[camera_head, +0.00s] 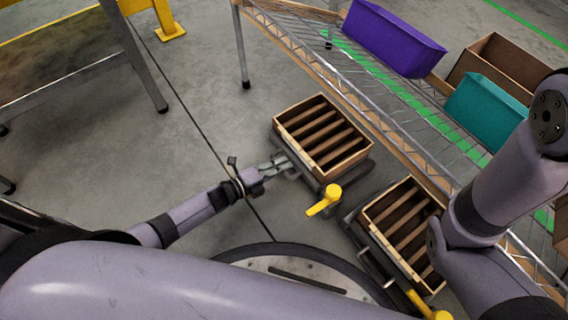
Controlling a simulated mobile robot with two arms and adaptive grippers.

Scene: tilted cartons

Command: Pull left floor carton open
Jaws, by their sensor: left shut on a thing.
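The left floor carton (347,171) is an open brown box with several dark slats or dividers inside. It sits tilted on a dark low stand on the floor, near the middle of the view. My left gripper (285,163) reaches in from the left and is shut at the carton's near left side, on its front edge or the bar there. The fingers are small, so the exact contact is unclear. A yellow lever (324,200) sticks out at the stand's near corner. My right arm crosses the right side, and its gripper is not visible.
The right floor carton (370,226), similar, stands close by with a yellow lever (428,306), partly behind my right arm. A wire shelf (375,105) behind holds a purple bin (393,38), a teal bin (486,112) and a brown box (497,57).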

